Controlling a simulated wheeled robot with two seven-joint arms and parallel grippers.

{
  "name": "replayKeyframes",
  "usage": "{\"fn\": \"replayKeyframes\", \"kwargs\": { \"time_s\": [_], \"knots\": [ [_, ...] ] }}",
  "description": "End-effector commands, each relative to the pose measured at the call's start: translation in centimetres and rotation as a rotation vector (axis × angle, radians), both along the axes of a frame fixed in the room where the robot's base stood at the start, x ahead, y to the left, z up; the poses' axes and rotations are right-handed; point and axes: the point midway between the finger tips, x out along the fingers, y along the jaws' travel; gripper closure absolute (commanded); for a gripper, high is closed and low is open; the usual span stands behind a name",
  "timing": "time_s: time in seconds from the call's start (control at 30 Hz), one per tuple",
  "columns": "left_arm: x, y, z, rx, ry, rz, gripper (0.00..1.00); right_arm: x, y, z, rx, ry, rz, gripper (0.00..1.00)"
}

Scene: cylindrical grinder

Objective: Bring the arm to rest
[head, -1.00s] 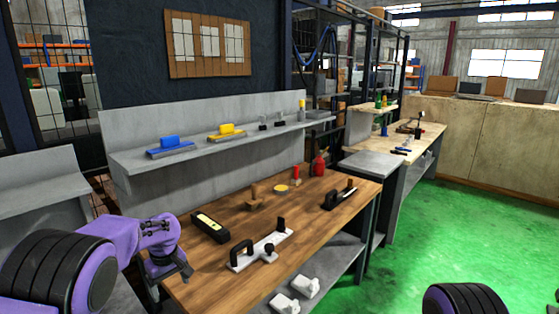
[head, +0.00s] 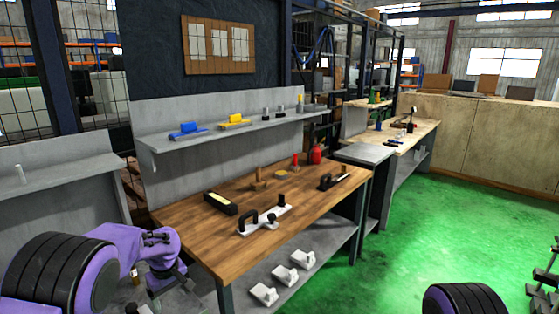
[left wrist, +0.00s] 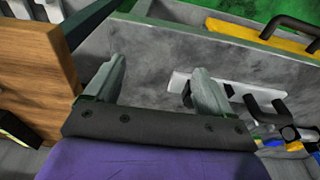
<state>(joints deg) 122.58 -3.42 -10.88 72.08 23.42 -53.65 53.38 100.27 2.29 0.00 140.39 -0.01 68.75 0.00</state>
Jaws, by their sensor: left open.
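My left arm comes in from the left in the head view, purple with a ribbed black joint. My left gripper (head: 172,280) hangs in front of the wooden workbench's (head: 190,232) left end, clear of the items on the bench. In the left wrist view, the two grey fingers of the gripper (left wrist: 152,82) stand well apart with nothing between them. My right gripper does not show. A black ribbed part of mine shows at the bottom right of the head view.
The bench carries a black level (head: 220,203), a white plate with black handles (head: 264,220) and a red bottle (head: 316,154). White blocks (head: 264,294) lie on its lower shelf. A grey ledge (head: 158,142) runs behind. Green floor (head: 440,225) is open at right.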

Motion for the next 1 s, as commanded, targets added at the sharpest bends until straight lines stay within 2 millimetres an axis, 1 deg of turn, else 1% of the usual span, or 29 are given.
{"fn": "replayKeyframes", "kwargs": {
  "time_s": [0.03, 0.17, 0.27, 0.37, 0.47, 0.57, 0.6, 0.67, 0.7, 0.73, 0.77, 0.8, 0.87, 0.9, 1.0],
  "knots": [
    [-0.4, 0.0, -1.2, -0.003, 0.001, 0.000, 0.17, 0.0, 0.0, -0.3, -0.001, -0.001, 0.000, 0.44],
    [-1.6, 0.0, -4.2, -0.006, -0.009, -0.003, 0.17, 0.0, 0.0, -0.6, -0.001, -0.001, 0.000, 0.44],
    [-2.9, 0.1, -6.9, -0.009, -0.018, -0.007, 0.17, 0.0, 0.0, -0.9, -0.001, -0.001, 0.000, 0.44],
    [-4.6, 0.1, -10.0, -0.008, -0.028, -0.014, 0.17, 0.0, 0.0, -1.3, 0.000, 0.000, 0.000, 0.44],
    [-7.1, 0.2, -13.6, -0.002, -0.040, -0.023, 0.17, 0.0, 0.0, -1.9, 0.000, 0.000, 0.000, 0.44],
    [-11.1, 0.2, -18.2, 0.011, -0.055, -0.040, 0.17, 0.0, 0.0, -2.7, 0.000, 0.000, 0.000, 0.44],
    [-13.4, 0.1, -20.3, 0.022, -0.061, -0.053, 0.17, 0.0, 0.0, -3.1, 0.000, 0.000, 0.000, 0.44],
    [-17.2, 0.1, -23.0, 0.044, -0.076, -0.073, 0.17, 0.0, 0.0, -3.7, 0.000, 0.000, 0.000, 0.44],
    [-19.9, 0.0, -24.6, 0.061, -0.084, -0.090, 0.17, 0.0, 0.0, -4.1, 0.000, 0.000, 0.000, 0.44],
    [-22.0, 0.0, -25.5, 0.075, -0.091, -0.101, 0.17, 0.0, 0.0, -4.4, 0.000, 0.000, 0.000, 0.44],
    [-24.2, 0.0, -26.3, 0.090, -0.096, -0.116, 0.17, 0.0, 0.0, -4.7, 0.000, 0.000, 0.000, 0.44],
    [-27.0, -0.1, -27.1, 0.111, -0.104, -0.135, 0.17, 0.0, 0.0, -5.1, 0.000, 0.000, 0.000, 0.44],
    [-31.1, -0.1, -27.6, 0.145, -0.113, -0.163, 0.17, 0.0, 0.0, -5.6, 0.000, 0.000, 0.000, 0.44],
    [-33.4, -0.1, -27.5, 0.167, -0.119, -0.181, 0.17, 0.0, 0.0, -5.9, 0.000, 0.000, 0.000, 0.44],
    [-37.9, -0.1, -26.7, 0.214, -0.127, -0.215, 0.17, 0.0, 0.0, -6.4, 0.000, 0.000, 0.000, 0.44]
  ]
}}
